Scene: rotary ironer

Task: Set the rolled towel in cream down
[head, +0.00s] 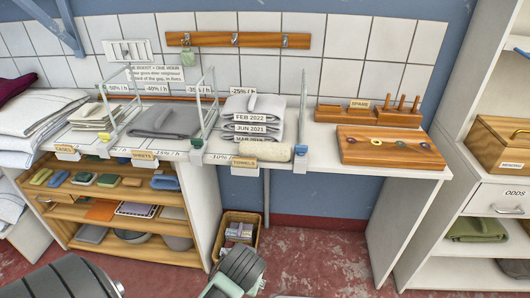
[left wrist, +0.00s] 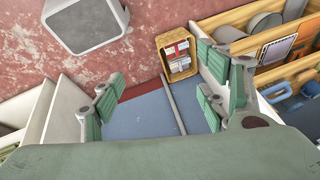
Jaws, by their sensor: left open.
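The cream rolled towel (head: 268,152) lies across the front edge of the counter, in the bay with the towels label, in front of a grey folded stack. No gripper touches it. My left gripper (left wrist: 160,98) is open in the left wrist view, with green pads wide apart and nothing between them. In the head view, parts of a gripper (head: 236,276) show low at the bottom edge, below and apart from the towel; its fingertips are not clear there. My right gripper cannot be made out.
Upright dividers (head: 300,110) flank the towel's bay. A wooden board (head: 378,155) and peg rack lie to the right on the white counter (head: 325,160). A wicker basket (head: 256,221) stands on the floor below; it also shows in the left wrist view (left wrist: 161,45). Open floor lies right of it.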

